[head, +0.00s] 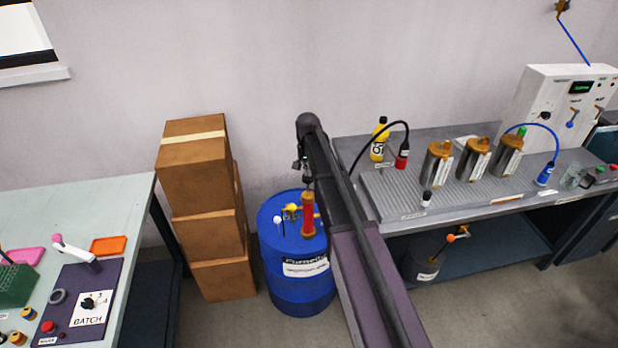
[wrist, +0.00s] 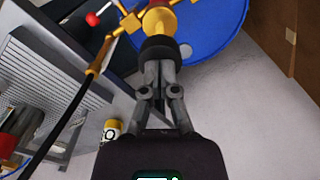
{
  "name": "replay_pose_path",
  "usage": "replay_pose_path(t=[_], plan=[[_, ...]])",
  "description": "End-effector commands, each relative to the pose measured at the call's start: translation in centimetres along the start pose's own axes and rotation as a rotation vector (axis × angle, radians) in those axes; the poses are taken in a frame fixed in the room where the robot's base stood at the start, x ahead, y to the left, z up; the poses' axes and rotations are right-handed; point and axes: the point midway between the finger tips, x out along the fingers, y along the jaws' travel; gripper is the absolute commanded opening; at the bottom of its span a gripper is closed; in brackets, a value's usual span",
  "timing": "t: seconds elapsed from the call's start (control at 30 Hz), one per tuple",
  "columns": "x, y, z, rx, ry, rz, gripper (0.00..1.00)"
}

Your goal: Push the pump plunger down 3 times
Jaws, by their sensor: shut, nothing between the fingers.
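The pump stands on top of the blue drum (head: 296,262), with a red upright barrel (head: 308,213) and yellow fittings (head: 290,209). In the wrist view its yellow body (wrist: 159,17) shows at the top, over the drum's blue lid (wrist: 212,28). A black knob (wrist: 159,48) sits in line with the yellow body, right at my fingertips. My gripper (head: 308,180) is above the pump, pointing down. In the wrist view my gripper (wrist: 160,68) is shut with nothing between its fingers. Whether the fingertips touch the knob I cannot tell.
Stacked cardboard boxes (head: 208,220) stand left of the drum. A grey bench (head: 480,203) with several metal canisters and a yellow bottle (head: 379,143) is at the right. A pale table (head: 130,195) with small items is at the left.

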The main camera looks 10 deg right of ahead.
Motion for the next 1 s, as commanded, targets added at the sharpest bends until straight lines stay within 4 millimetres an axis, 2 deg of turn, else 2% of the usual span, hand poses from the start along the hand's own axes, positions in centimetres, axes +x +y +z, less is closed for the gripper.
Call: replay_pose_path(t=[1.0], plan=[[2.6,0.1,0.0,0.001,-0.001,0.0,0.0]])
